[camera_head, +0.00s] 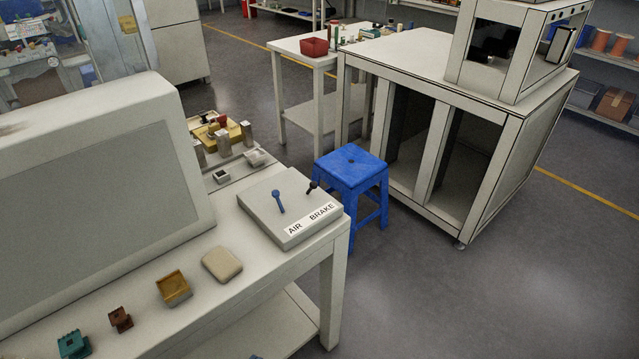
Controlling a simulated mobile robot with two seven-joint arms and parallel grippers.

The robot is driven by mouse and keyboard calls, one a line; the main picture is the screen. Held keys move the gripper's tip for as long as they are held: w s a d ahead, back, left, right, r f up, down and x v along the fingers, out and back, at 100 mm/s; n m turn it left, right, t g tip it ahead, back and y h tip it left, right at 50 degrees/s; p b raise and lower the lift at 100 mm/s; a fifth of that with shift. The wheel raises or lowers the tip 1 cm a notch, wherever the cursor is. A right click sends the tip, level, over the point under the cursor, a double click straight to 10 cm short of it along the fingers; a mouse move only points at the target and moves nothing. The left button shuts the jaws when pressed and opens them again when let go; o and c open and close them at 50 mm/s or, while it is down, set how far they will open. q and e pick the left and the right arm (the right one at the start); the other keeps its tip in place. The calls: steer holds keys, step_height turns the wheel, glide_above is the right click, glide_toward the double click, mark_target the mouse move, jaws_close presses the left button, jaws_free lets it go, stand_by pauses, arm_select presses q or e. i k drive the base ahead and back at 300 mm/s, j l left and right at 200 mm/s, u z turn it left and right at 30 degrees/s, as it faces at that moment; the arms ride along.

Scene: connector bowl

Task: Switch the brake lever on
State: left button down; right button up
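A light grey box labelled "AIR BRAKE" (291,208) sits at the right end of the white workbench. A blue lever (278,201) stands on its top, tilted slightly to the left. A smaller black lever (312,188) stands near the right edge of the box, leaning to the right. I cannot tell from this view which position counts as on.
The white workbench (235,268) holds a beige pad (222,264), a yellow-brown box (173,288), a brown connector (120,319) and a teal connector (73,344). A large grey panel (90,205) stands behind them. A blue stool (351,168) stands beyond the bench. Open floor lies right.

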mark_target(313, 185)
steer(key=i+l+u, duration=0.1)
steer(key=l, duration=0.2)
steer(key=i+l+u, duration=0.1)
steer(key=l, duration=0.2)
steer(key=i+l, duration=0.2)
steer(key=i+l+u, duration=0.15)
steer(key=l, duration=0.25)
